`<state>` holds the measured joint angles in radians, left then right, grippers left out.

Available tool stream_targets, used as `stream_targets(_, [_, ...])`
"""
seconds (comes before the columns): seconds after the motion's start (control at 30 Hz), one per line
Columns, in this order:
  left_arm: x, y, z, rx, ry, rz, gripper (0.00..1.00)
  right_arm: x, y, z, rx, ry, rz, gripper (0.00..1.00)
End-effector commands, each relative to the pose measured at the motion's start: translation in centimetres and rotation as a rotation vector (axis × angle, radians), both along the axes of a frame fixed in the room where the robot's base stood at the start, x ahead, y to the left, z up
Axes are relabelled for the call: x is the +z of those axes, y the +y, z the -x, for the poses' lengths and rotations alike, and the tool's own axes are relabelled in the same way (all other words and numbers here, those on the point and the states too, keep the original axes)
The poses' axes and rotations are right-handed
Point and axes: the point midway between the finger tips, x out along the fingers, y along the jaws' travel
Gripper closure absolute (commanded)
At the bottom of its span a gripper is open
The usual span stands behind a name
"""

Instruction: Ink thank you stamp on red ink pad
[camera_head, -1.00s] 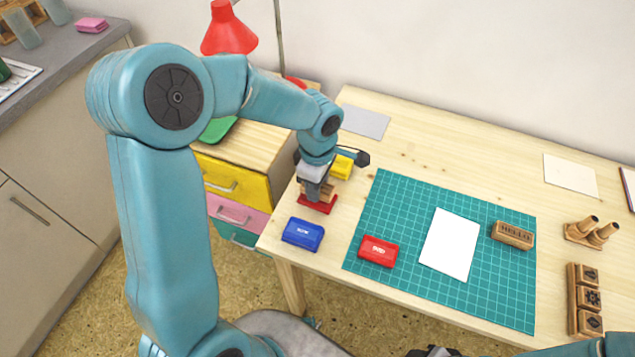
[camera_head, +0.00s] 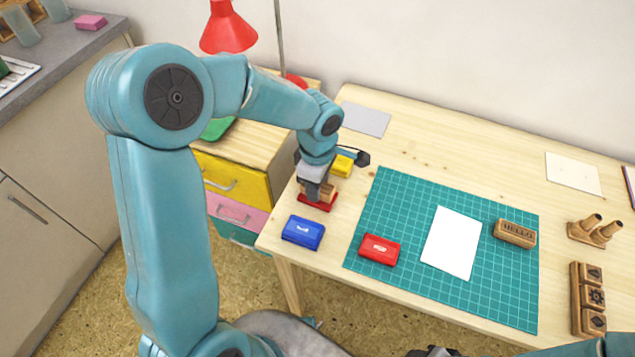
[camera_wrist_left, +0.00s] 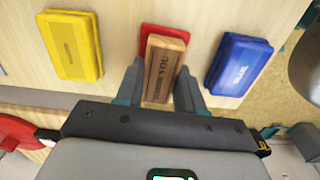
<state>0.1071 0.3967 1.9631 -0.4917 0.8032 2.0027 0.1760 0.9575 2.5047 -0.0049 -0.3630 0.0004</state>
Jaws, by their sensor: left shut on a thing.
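The wooden thank you stamp (camera_wrist_left: 164,66) is between the fingers of my left gripper (camera_wrist_left: 158,92), which is shut on it. In the head view my left gripper (camera_head: 317,184) holds the stamp (camera_head: 327,190) over the red ink pad (camera_head: 316,203) at the table's left end. The red pad shows behind the stamp in the wrist view (camera_wrist_left: 150,32), mostly hidden by it. The stamp is at or just above the pad; I cannot tell if they touch. My right gripper is not clearly seen; only part of that arm shows at the bottom right.
A blue pad (camera_head: 303,232) and a yellow pad (camera_head: 342,166) sit on either side. A red lid (camera_head: 380,249) and a HELLO stamp (camera_head: 515,234) lie on the green mat (camera_head: 400,200) with white paper (camera_head: 452,243). Stamp holders (camera_head: 588,300) stand at right.

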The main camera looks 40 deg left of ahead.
Motion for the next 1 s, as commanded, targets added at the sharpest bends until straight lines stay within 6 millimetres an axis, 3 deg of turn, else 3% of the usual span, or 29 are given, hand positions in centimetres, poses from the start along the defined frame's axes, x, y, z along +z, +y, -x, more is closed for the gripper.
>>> stream_targets(1.0, [-0.21, -0.04, 0.02, 0.0, 0.001, 0.0, 0.84, -0.59, 0.0, 0.0, 0.0, 0.0, 0.0, 0.57])
